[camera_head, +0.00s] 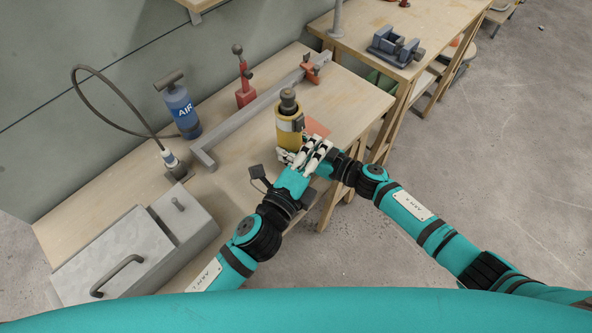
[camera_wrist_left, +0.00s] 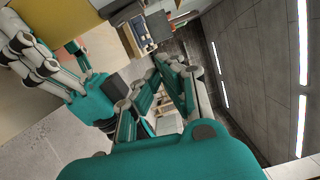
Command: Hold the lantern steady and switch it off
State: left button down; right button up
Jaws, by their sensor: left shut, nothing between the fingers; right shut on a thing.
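The lantern (camera_head: 285,124), a yellow cylinder with a dark knobbed top, stands upright on the wooden bench. A small dark box (camera_head: 298,122) sits on its right side. My right gripper (camera_head: 286,155) is shut on the lantern's lower body from the front. My left gripper (camera_head: 324,143) is shut and empty, just right of the lantern's lower part, close to the right gripper. Whether it touches the lantern cannot be told. In the left wrist view, the lantern's yellow body (camera_wrist_left: 58,12) is at the top left, with the right gripper's pale fingers (camera_wrist_left: 30,55) beside it.
An orange-red flat patch (camera_head: 315,128) lies behind the grippers. A grey angled bar (camera_head: 250,112), a red clamp (camera_head: 244,92) and a blue AIR pump (camera_head: 180,108) stand behind. A grey metal box (camera_head: 130,255) is at the left. A second bench (camera_head: 400,20) holds a vise (camera_head: 395,47).

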pick_arm(q)
jog(key=v, duration=0.8)
jog(key=shift+s+a+r, duration=0.25)
jog(key=shift+a, duration=0.1)
pick_arm(e)
jog(key=o, duration=0.9)
